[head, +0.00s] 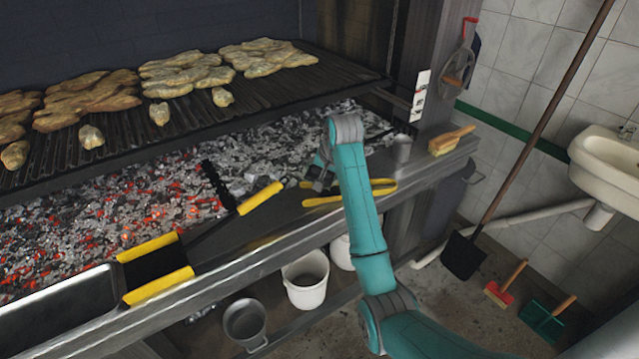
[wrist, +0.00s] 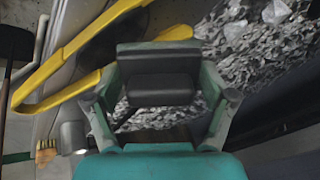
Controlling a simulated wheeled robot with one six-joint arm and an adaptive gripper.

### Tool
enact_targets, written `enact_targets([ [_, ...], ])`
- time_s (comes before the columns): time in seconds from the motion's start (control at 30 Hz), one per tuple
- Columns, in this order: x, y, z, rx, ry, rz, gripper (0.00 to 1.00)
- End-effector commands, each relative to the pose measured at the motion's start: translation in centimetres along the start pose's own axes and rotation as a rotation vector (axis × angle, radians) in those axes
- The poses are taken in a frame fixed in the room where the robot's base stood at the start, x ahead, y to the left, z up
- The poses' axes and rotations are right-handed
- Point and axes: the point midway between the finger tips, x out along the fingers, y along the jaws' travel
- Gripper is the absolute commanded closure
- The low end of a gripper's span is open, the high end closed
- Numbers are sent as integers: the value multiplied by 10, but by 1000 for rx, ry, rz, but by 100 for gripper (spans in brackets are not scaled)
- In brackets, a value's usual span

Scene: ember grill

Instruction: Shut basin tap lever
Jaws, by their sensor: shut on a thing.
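The basin tap (head: 627,131) is at the right edge of the head view, on the white basin (head: 608,160); its lever is too small and cut off to read. My gripper (head: 320,176) is far to the left of it, low over the grill's front ledge. It is shut at the yellow-handled tongs (head: 350,198). In the wrist view, one yellow arm of the tongs (wrist: 75,55) runs in behind my gripper's finger (wrist: 160,85). The exact contact is hidden by the dark fingers.
Hot coals (head: 150,215) lie behind the ledge. A long-handled shovel (head: 464,255) leans before the basin. Buckets (head: 306,285) stand below.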

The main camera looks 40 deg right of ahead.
Motion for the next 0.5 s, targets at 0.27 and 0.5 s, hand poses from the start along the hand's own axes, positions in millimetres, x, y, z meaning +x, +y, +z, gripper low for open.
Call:
enact_targets([
  [0.27,28,10,12,1,-2,1,45],
  [0.5,32,12,13,0,1,-1,45],
])
